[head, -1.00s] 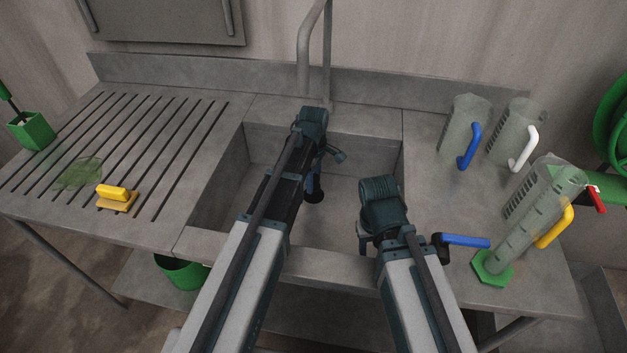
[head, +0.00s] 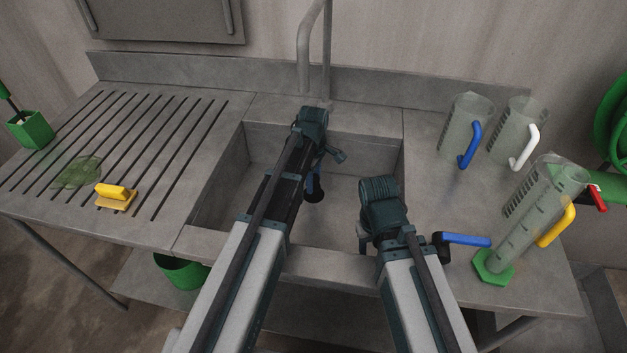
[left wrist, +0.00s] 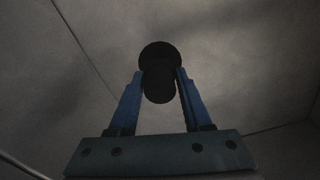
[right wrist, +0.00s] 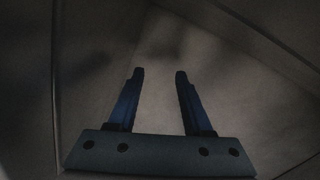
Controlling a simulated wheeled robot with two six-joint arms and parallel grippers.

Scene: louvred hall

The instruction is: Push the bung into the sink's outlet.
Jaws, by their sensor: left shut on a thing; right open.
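The bung (head: 314,195) is black and sits low in the sink (head: 345,210), below my left gripper (head: 313,182). In the left wrist view the blue fingers of my left gripper (left wrist: 160,85) are shut on the bung (left wrist: 160,55), which shows as a dark round shape between the fingertips. The sink's outlet does not show in any view, so I cannot tell whether the bung touches it. My right gripper (right wrist: 160,75) is open and empty; in the head view its arm hides most of it over the right front of the sink.
Clear jugs (head: 466,125) and a tall cylinder with a green base (head: 493,268) stand on the right. A blue lever (head: 466,240) is beside my right arm. The tap (head: 304,60) rises behind.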

